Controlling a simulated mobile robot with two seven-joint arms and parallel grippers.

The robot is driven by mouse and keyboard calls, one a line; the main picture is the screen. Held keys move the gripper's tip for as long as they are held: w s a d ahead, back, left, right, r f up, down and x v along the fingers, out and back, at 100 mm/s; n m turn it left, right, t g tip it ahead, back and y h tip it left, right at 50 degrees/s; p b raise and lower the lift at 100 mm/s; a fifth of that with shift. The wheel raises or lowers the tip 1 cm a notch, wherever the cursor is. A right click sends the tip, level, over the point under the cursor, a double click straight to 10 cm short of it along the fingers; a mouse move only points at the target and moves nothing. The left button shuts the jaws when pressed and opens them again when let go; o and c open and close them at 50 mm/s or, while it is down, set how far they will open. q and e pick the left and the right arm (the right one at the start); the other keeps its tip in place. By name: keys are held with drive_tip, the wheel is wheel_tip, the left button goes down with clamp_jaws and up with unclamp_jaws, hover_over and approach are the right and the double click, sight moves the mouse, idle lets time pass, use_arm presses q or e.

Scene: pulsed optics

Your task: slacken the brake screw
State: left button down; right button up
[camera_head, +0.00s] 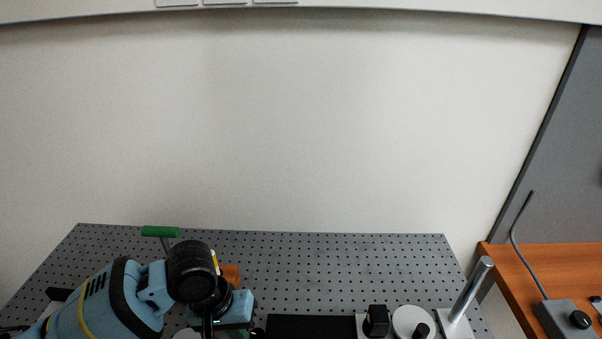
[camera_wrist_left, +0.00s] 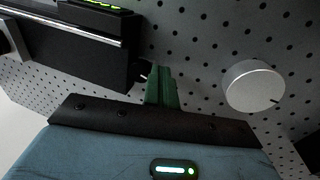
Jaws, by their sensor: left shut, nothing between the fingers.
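My left arm comes in from the left in the head view, and its gripper is largely hidden behind its own wrist. In the left wrist view the gripper (camera_wrist_left: 163,88) shows as narrow green fingers close together, shut with nothing held. Their tips are beside a black box-shaped device (camera_wrist_left: 75,50) with green lights and a bright metal edge. A green-handled tool (camera_head: 160,231) stands behind my arm in the head view. My right gripper is out of view.
A grey perforated board (camera_head: 330,270) carries the parts; its back middle is clear. A silver round part (camera_wrist_left: 253,87) is right of the fingers. A black block (camera_head: 376,320), white disc (camera_head: 408,320) and slanted metal post (camera_head: 470,290) stand at the right. A wooden table (camera_head: 515,285) adjoins.

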use_arm(q)
drive_tip(key=shift+s+d, duration=0.1)
drive_tip(key=shift+s, duration=0.1)
idle(0.4)
drive_tip(key=shift+s+a, duration=0.1)
drive_tip(key=shift+a, duration=0.3)
drive_tip(key=d+v, duration=0.1)
drive_tip(key=v, duration=0.5)
drive_tip(key=shift+d, duration=0.25)
drive_tip(key=shift+r, duration=0.15)
